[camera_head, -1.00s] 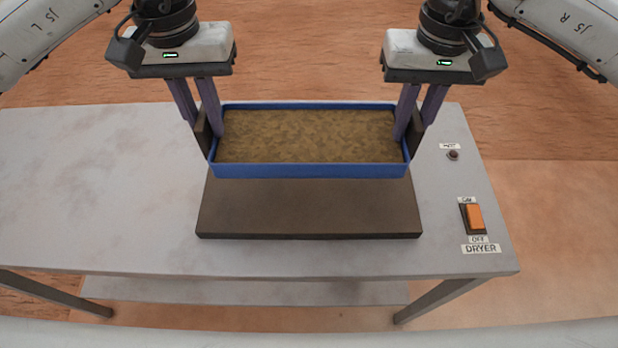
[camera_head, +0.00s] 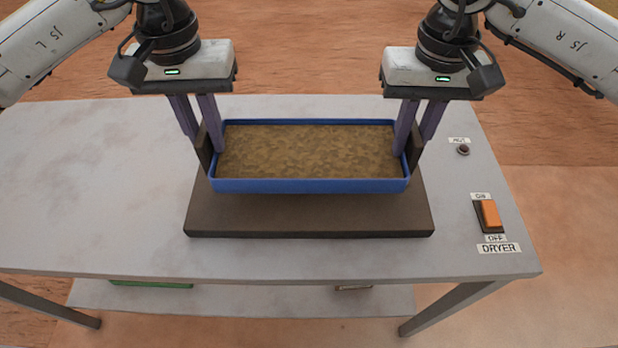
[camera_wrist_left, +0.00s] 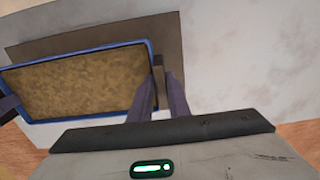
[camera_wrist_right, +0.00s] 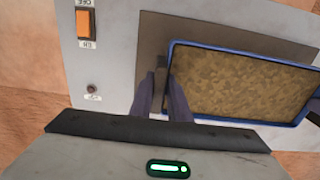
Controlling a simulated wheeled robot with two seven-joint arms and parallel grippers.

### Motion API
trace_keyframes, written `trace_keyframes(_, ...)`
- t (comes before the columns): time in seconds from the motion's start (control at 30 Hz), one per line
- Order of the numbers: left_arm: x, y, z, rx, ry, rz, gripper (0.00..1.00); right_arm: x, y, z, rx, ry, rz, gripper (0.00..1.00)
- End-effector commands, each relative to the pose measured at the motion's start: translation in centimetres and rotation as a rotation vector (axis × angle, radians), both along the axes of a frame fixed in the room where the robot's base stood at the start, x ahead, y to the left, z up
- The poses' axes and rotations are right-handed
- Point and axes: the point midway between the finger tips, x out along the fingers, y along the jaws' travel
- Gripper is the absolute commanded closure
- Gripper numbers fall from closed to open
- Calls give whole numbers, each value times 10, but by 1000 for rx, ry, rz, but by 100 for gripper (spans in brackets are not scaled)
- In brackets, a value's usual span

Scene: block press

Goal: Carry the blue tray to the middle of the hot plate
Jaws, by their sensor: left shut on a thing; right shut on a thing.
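The blue tray (camera_head: 310,186) is filled with a brown, grainy material and looks level. My left gripper (camera_head: 206,148) is shut on the dark handle at its left end. My right gripper (camera_head: 409,150) is shut on the dark handle at its right end. The tray is over the dark hot plate (camera_head: 310,222), with the plate's near part and near corners bare. The tray hides the plate's far part, and I cannot tell how large the gap beneath it is. The tray also shows in the left wrist view (camera_wrist_left: 75,85) and the right wrist view (camera_wrist_right: 240,85).
The plate is on a grey table (camera_head: 90,190). To its right are an orange dryer switch (camera_head: 489,213) and a small dark red lamp (camera_head: 463,150). A lower shelf (camera_head: 240,298) holds a green object (camera_head: 150,284). The table's left side is clear.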

Motion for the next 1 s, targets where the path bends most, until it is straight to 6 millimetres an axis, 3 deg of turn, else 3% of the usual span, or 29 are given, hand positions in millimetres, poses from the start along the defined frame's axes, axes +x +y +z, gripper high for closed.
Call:
trace_keyframes(0.97, 0, 0, -52, 0, -3, -1, 100, 0, 0, -52, 0, -2, 2, 100)
trace_keyframes(1.0, 0, 0, -53, 1, -1, -1, 82, 0, 0, -53, -1, 0, 2, 82)
